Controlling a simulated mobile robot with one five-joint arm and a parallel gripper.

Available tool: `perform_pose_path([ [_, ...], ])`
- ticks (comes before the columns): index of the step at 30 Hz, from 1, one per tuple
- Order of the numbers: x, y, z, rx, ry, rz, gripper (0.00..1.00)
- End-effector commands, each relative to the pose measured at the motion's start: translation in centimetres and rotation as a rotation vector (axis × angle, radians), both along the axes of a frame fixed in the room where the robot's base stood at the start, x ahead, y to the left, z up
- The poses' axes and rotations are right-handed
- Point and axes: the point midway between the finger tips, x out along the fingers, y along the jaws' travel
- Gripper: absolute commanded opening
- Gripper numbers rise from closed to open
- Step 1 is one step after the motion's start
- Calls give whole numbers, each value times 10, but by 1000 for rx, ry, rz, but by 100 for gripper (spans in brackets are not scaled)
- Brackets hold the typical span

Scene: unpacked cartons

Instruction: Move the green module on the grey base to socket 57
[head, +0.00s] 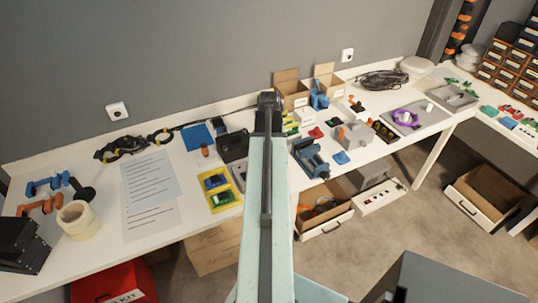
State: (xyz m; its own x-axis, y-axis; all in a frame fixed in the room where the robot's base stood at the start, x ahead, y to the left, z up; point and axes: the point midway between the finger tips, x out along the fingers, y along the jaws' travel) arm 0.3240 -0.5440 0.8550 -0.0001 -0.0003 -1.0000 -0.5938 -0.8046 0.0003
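Several green pieces are in view, but I cannot tell which one is the green module on the grey base. One green board (226,198) lies in the yellow tray (236,185), left of my arm. Small green pieces (290,128) lie just right of my arm's end. More green pieces (488,110) lie on the right-hand bench. No socket number can be read, so I cannot pick out socket 57. My arm stretches forward over the bench from the bottom middle and hides part of it. No gripper fingers show.
The white bench (100,230) runs along the grey wall. A blue vise (310,158), open cartons (290,88), a grey tray (456,96) and printed sheets (150,185) stand or lie on it. Below are open drawers (325,213) and a red box (115,284).

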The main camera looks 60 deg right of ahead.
Motion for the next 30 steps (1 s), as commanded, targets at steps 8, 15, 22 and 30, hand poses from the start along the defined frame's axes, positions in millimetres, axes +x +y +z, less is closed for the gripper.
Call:
perform_pose_path([
  [8, 0, 0, -6, 0, 0, 0, 0],
  [15, 0, 0, -5, 0, 0, 0, 15],
  [22, 0, 0, -5, 0, 0, 0, 35],
  [30, 0, 0, 2, 0, 0, 0, 35],
])
